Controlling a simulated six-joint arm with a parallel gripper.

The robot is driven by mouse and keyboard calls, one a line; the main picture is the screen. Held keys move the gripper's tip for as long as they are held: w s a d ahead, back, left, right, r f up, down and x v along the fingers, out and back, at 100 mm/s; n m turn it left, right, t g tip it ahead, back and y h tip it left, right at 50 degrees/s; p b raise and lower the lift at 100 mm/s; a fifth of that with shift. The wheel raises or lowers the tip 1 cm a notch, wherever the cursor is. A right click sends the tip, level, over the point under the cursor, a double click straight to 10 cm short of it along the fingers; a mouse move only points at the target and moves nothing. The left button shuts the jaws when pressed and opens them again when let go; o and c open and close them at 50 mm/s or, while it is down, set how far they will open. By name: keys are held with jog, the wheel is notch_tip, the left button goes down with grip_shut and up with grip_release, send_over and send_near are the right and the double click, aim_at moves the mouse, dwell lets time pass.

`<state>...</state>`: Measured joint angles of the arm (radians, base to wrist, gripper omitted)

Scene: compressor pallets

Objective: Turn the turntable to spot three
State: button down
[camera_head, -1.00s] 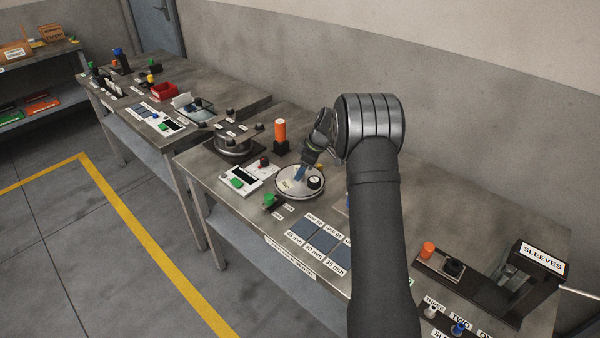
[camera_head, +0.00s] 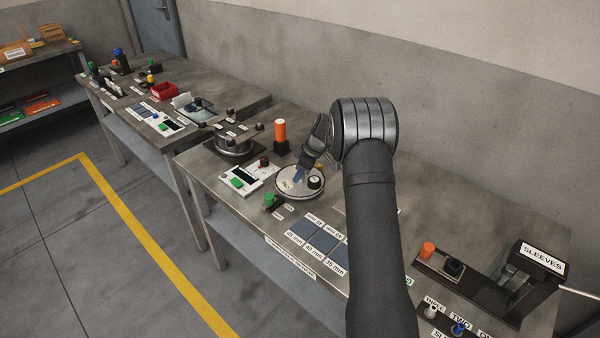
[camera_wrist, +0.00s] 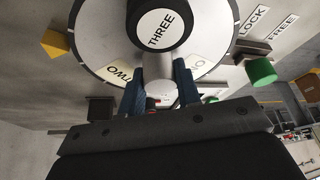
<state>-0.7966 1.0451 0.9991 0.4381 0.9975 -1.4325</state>
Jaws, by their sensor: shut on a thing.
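The turntable (camera_head: 283,191) is a pale round disc with a dark rim on the middle bench; it fills the top of the wrist view (camera_wrist: 100,35). A black round part marked THREE (camera_wrist: 157,30) stands on it and shows in the head view (camera_head: 315,182). A TWO label (camera_wrist: 113,71) lies left of it; a partly hidden label (camera_wrist: 202,88) lies to the right. My gripper (camera_wrist: 160,82) has its blue fingers shut on a grey post (camera_wrist: 159,70) on the disc. In the head view my gripper (camera_head: 298,176) reaches down over the disc; the post is hidden there.
A green knob (camera_wrist: 260,71) sits beside the disc near LOCK (camera_wrist: 252,20) and FREE (camera_wrist: 284,28) labels. A yellow piece (camera_wrist: 55,45) is at the other side. An orange cylinder (camera_head: 280,131) and a panel with a green button (camera_head: 238,183) stand close to the turntable.

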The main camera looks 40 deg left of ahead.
jog(key=shift+n, duration=0.6)
jog(key=shift+n+g+h, duration=0.4)
jog(key=shift+n+g, duration=0.3)
jog(key=shift+n, duration=0.7)
jog(key=shift+n+g+h, duration=0.4)
jog(key=shift+n+h, duration=0.2)
jog(key=shift+n, duration=1.3)
jog(key=shift+n+g+h, duration=0.3)
jog(key=shift+n+h, duration=0.5)
jog(key=shift+n, duration=1.4)
jog(key=shift+n+h, duration=0.6)
jog(key=shift+n, duration=1.3)
jog(key=c, duration=1.1)
grip_release()
jog(key=shift+o, duration=0.2)
jog(key=shift+r, duration=0.1)
jog(key=v, duration=0.7)
